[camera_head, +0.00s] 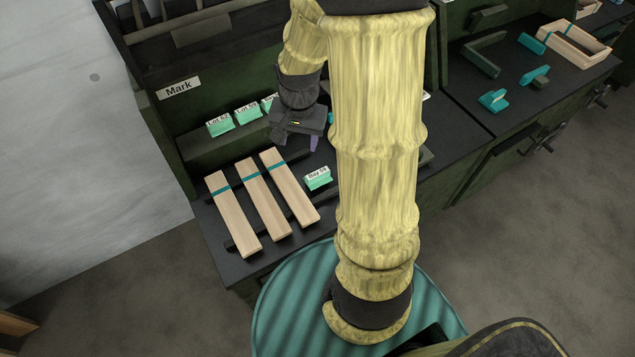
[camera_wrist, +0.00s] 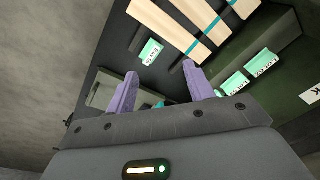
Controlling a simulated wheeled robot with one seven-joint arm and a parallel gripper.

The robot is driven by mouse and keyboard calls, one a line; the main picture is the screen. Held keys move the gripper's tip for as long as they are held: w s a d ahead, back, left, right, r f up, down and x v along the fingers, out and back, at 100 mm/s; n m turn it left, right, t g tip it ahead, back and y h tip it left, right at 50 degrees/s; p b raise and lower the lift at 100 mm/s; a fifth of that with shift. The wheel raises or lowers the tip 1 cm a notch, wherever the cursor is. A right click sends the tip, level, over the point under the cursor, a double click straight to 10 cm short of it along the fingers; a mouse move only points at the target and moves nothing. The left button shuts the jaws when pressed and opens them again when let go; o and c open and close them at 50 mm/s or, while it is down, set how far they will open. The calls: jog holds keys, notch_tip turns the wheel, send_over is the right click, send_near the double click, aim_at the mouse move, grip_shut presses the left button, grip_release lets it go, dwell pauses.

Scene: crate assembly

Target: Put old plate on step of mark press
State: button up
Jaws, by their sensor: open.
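My gripper (camera_head: 306,142) is open and empty above the Mark bench, its purple fingers pointing down; they also show in the wrist view (camera_wrist: 160,74). A small green plate labelled like "May 09" (camera_head: 318,179) lies on the dark bench right of the wooden slats. In the wrist view it (camera_wrist: 151,52) appears beyond the fingertips, apart from them. A grey block (camera_wrist: 106,88) left of the fingers may be part of the mark press; its step cannot be made out. A teal piece (camera_wrist: 159,104) shows between the fingers. In the head view my arm hides much of this area.
Green plates labelled Lot (camera_head: 219,126) stand on a ledge at the back, the rightmost partly hidden. Several wooden slats (camera_head: 234,213) with teal bands lie on dark rails. The right-hand bench holds teal pieces (camera_head: 494,100) and a wooden crate frame (camera_head: 575,45).

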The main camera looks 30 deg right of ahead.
aim_at(318, 173)
jog(key=w+d+f+m+g+y+b, duration=0.1)
jog(key=w+d+f+m+b, duration=0.2)
jog(key=d+f+m, duration=0.6)
jog(key=shift+w+d+f+m, duration=0.3)
jog(key=shift+w+f, duration=0.6)
jog(key=shift+w, duration=0.3)
jog(key=f, duration=0.4)
jog(key=a+f, duration=0.1)
jog(key=f, duration=0.7)
jog(key=shift+a, duration=0.25)
jog(key=shift+s+a+f+p, duration=0.1)
jog(key=shift+f+p, duration=0.15)
jog(key=shift+f, duration=0.65)
jog(key=shift+a+f+p, duration=0.15)
jog(key=shift+f+p, duration=0.1)
jog(key=shift+f, duration=0.6)
jog(key=shift+s+a+f+p, duration=0.1)
jog(key=shift+f+p, duration=0.15)
jog(key=shift+f, duration=0.65)
